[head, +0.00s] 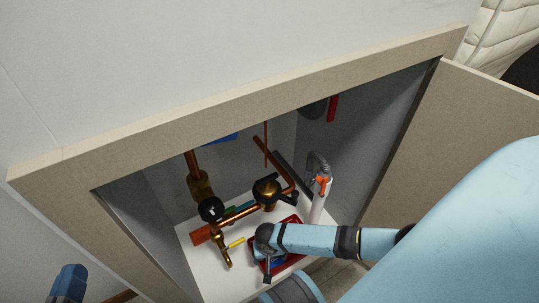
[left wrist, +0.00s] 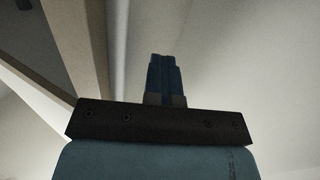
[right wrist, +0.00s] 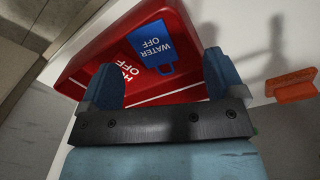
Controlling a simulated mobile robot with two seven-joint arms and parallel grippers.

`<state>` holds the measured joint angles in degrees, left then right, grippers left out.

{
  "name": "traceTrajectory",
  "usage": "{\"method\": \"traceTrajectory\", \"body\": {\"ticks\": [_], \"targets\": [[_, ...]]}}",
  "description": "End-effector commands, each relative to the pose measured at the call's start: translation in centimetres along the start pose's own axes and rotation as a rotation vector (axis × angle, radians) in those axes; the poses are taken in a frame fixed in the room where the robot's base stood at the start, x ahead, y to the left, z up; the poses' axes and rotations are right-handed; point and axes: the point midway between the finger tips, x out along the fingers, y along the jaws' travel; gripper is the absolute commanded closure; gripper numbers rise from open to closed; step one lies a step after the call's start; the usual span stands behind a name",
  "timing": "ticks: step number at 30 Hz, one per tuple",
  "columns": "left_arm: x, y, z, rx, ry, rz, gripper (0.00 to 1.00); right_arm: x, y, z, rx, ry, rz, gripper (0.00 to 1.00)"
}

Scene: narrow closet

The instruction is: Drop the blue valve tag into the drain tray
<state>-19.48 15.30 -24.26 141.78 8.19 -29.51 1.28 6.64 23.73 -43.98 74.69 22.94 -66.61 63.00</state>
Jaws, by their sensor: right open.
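In the head view my right arm reaches into the cabinet and partly covers the tray (head: 291,266). My left gripper (head: 70,280) is outside the cabinet at lower left; its fingers are together and empty in the left wrist view (left wrist: 164,78).
Copper pipes with a round brass fitting (head: 267,190) stand behind and left of the tray. A white pipe (head: 318,204) rises at its right. An orange piece (right wrist: 290,85) lies outside the tray. The cabinet frame (head: 250,102) and open door (head: 450,140) border the opening.

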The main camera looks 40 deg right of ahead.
Motion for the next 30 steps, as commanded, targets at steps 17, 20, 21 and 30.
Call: {"method": "traceTrajectory", "body": {"ticks": [17, 20, 21, 30], "targets": [[-1.0, 1.4, -4.4, -0.15, 0.061, -0.025, 1.0, -11.5, 0.0, 0.0, 0.0, 0.0, -0.002, 0.12], [-1.1, 1.4, -4.9, -0.149, 0.084, -0.028, 1.0, -12.3, 0.0, 0.0, 0.0, 0.0, -0.002, 0.12], [-1.1, 1.3, -5.0, -0.148, 0.089, -0.029, 1.0, -12.4, 0.0, 0.0, -0.001, 0.0, -0.001, 0.12], [-1.1, 1.3, -5.1, -0.147, 0.099, -0.03, 1.0, -12.5, 0.0, 0.0, 0.0, 0.0, -0.001, 0.12]]}}
